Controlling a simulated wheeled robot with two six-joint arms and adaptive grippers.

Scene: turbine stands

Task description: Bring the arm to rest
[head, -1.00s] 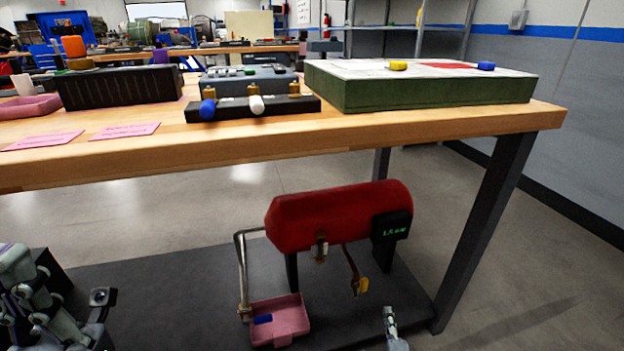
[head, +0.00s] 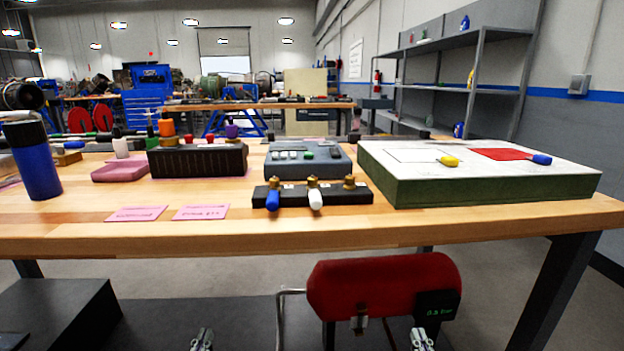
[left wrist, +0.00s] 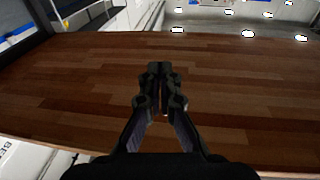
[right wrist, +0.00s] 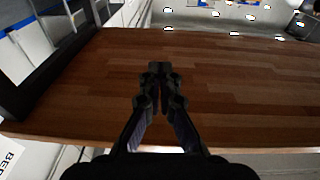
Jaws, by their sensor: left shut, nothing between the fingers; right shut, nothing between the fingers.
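My left gripper (head: 203,340) shows at the bottom edge of the head view, below the table's front edge and apart from everything. Its fingers are shut and empty in the left wrist view (left wrist: 160,75). My right gripper (head: 420,340) is at the bottom edge of the head view, in front of the red tank. Its fingers are shut and empty in the right wrist view (right wrist: 160,75). Both wrist views look at the wooden table's underside or surface; I cannot tell which. Most of both arms is out of the head view.
The wooden table (head: 300,238) spans the view. On it are a green box with a white top (head: 480,188), a black valve block (head: 340,197), a grey button box (head: 308,163) and a blue bottle (head: 36,160). A red tank (head: 385,285) stands under it.

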